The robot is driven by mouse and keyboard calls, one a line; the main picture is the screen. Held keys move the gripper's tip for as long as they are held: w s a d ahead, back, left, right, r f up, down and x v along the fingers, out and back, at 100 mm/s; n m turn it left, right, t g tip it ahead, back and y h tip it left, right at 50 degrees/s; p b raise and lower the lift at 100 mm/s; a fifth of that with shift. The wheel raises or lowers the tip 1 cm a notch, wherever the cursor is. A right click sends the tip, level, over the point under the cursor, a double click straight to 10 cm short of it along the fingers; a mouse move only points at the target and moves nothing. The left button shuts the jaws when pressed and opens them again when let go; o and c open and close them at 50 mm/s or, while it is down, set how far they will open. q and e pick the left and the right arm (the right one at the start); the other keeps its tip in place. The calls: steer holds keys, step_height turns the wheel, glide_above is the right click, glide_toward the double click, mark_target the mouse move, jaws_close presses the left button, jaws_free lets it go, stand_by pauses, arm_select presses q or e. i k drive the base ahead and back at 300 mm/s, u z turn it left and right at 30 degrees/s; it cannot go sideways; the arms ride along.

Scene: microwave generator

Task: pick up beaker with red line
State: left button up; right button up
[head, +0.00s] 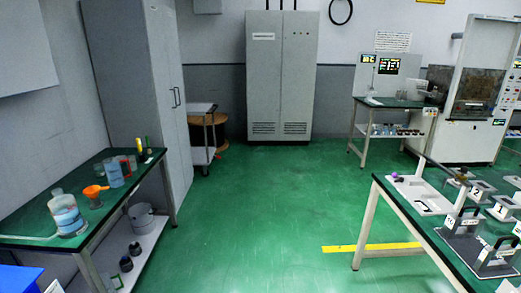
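A clear beaker (114,177) stands on the green-topped bench (40,228) at the left. It looks bluish, and a red strip (131,164) shows at its right side; I cannot tell whether this is a line or a handle. A larger clear bottle (65,213) with blue liquid stands nearer on the same bench. An orange funnel-like piece (95,193) sits between them. Neither of my grippers is in view.
A grey pail (141,218) and dark-topped containers stand on the bench's lower shelf. A second green-topped table (405,205) at the right carries numbered trays. A tall cabinet (148,90) stands behind the left bench. The green floor (260,220) between the tables is clear.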

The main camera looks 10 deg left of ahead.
mark_target(132, 163)
steer(key=u, duration=0.1)
steer(key=i, duration=1.6)
steer(key=u, duration=1.35)
steer(key=i, duration=0.95)
steer(key=u, duration=1)
